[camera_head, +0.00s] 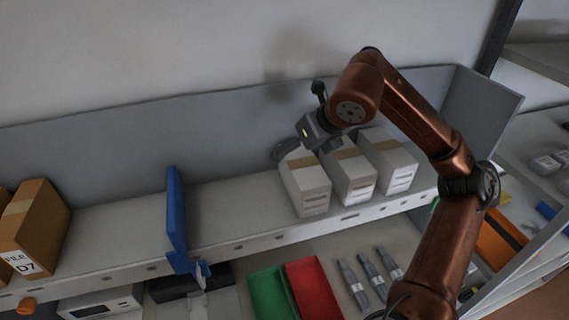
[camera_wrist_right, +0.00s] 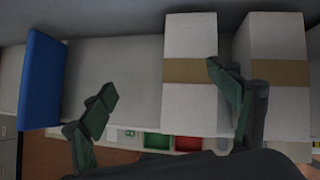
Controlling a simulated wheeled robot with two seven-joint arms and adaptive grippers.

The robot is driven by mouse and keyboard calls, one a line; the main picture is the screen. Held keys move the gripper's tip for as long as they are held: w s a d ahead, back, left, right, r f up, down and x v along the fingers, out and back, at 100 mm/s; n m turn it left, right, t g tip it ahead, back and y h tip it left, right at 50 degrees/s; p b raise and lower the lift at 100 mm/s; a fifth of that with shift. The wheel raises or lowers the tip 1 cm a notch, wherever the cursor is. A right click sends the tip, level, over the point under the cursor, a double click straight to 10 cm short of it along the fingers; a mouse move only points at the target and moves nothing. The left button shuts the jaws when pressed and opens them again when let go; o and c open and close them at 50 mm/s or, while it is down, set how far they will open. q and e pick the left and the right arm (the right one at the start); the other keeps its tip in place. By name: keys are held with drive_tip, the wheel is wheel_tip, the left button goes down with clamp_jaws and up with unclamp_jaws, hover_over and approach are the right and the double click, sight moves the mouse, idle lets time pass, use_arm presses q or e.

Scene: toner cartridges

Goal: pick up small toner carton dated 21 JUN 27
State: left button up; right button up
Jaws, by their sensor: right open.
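Three small white toner cartons with tan tape stand side by side on the shelf: a left one (camera_head: 305,185), a middle one (camera_head: 351,177) and a right one (camera_head: 389,162). Their front labels are too small to read a date. My right gripper (camera_head: 299,149) is open above the back of the left carton. In the wrist view, the right gripper (camera_wrist_right: 160,82) has one finger over bare shelf and the other overlapping the right edge of the left carton (camera_wrist_right: 188,105); the middle carton (camera_wrist_right: 275,40) is beyond that finger. Contact cannot be told. My left gripper is not in view.
A blue divider (camera_head: 177,215) stands on the shelf (camera_head: 225,200), with free room between it and the cartons. A brown file box (camera_head: 36,225) is at far left. Below are a green bin (camera_head: 268,295), a red bin (camera_head: 313,287) and several grey tubes. A back panel runs behind.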

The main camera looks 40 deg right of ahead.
sight(305, 165)
drive_tip(key=d+f+m+g+p, duration=0.1)
drive_tip(key=f, duration=0.1)
drive_tip(key=d+f+m+h, duration=0.1)
drive_tip(key=d+f+g+p, duration=0.1)
drive_tip(key=f, duration=0.1)
drive_tip(key=shift+w+d+f+m+g+h+p, duration=0.3)
drive_tip(key=shift+w+d+m, duration=0.1)
drive_tip(key=x, duration=0.2)
drive_tip(key=shift+f, duration=0.4)
drive_tip(key=shift+w+p+x, duration=0.2)
drive_tip(key=shift+p+x, duration=0.55)
drive_tip(key=shift+x, duration=0.6)
drive_tip(key=shift+w+p+x, duration=0.2)
drive_tip(key=shift+p+x, duration=0.55)
drive_tip(key=shift+x, duration=0.55)
drive_tip(key=shift+r, duration=0.15)
drive_tip(key=shift+c, duration=0.5)
drive_tip(key=shift+r, duration=0.1)
drive_tip(key=c, duration=2)
